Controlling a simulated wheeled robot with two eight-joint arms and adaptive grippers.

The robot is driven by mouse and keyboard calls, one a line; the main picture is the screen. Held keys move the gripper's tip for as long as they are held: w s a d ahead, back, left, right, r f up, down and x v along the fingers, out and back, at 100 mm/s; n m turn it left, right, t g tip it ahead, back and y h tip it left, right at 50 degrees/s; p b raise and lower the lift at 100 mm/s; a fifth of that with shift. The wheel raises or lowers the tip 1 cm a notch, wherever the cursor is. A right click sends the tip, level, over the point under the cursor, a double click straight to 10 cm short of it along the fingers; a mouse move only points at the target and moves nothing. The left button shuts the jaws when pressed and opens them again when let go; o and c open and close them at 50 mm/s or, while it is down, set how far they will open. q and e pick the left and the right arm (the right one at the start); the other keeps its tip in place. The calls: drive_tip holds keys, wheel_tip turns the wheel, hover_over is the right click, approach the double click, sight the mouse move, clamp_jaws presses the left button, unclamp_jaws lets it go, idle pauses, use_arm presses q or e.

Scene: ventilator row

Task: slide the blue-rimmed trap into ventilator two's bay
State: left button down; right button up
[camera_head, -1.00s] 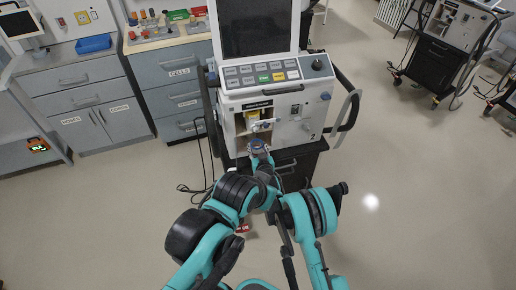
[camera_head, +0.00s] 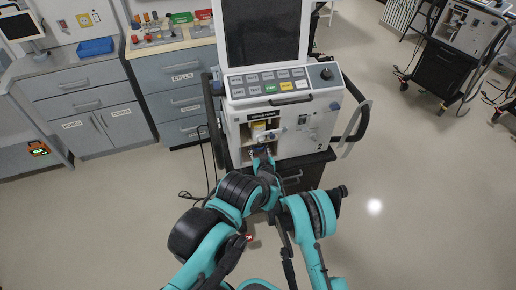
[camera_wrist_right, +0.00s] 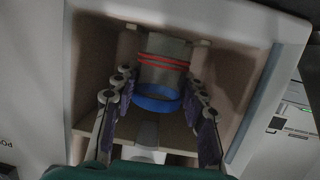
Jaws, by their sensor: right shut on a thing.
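The blue-rimmed trap (camera_wrist_right: 157,98) shows in the right wrist view as a grey cylinder with red bands and a blue rim. My right gripper (camera_wrist_right: 160,82) is shut on it, one finger on each side. The trap is in front of or partly inside the open bay (camera_wrist_right: 235,100); its exact depth is hard to tell. In the head view my right gripper (camera_head: 262,157) is at the lower opening of ventilator two (camera_head: 305,135), which is marked 2, and the trap is mostly hidden there. My left gripper cannot be made out.
A yellow item (camera_head: 258,131) and a pale fitting sit in the opening just above my right gripper. A black side handle (camera_head: 357,122) sticks out on the ventilator's right. Drawers and a counter (camera_head: 180,45) stand to the left. Another ventilator (camera_head: 455,50) is far right.

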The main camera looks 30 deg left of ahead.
sight(259, 152)
drive_tip(key=shift+w+f, duration=0.1)
drive_tip(key=shift+f, duration=0.15)
idle(0.3)
drive_tip(key=o, duration=1.2)
drive_tip(key=shift+o, duration=0.2)
drive_tip(key=v, duration=0.7)
drive_tip(key=shift+s+d+r, duration=0.1)
drive_tip(key=shift+s+d, duration=0.05)
drive_tip(key=shift+s, duration=0.05)
